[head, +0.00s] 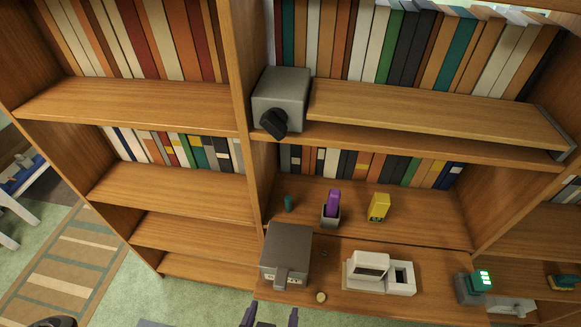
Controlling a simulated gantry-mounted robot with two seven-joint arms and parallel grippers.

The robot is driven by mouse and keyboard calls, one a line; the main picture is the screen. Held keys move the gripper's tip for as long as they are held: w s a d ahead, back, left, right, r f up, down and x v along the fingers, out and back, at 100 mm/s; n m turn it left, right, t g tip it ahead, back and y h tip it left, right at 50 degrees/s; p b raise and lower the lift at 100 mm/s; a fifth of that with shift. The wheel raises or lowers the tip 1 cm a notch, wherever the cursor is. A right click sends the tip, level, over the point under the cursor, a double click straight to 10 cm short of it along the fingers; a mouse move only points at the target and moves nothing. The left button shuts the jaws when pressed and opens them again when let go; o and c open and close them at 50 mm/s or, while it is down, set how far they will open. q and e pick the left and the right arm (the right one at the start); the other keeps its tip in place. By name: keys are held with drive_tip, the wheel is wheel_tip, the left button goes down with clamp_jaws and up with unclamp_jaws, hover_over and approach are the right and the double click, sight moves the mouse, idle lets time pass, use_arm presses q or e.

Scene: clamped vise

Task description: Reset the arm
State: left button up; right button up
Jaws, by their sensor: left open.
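My left gripper (270,317) shows at the bottom edge of the head view, below the bookcase's desk-level shelf. Its two dark fingers are apart, with nothing visible between them. Only the finger ends show; the rest of the arm is cut off by the frame. It is below a grey-brown box with a front handle (287,250) and appears apart from it. My right gripper is not in view.
A grey block with a black knob (280,97) and a long board (430,112) sit on the upper shelf. Below are a purple item (333,202), a yellow item (379,207), a white device (400,277) and a green-lit device (474,287). The left lower shelves (185,232) are clear.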

use_arm(q)
drive_tip(key=s+d+f+n+g+h, duration=0.1)
drive_tip(key=s+d+f+n+g, duration=0.2)
drive_tip(key=s+f+n+g, duration=0.35)
drive_tip(key=a+f+m+y, duration=0.15)
drive_tip(key=a+f, duration=0.35)
drive_tip(key=a, duration=0.6)
drive_tip(key=a+f+m+y, duration=0.1)
drive_tip(key=a+f+m, duration=0.25)
drive_tip(key=a, duration=0.65)
wheel_tip(320, 180, up, 25)
drive_tip(key=m+p, duration=0.2)
drive_tip(key=p, duration=2.3)
drive_tip(key=shift+p, duration=0.3)
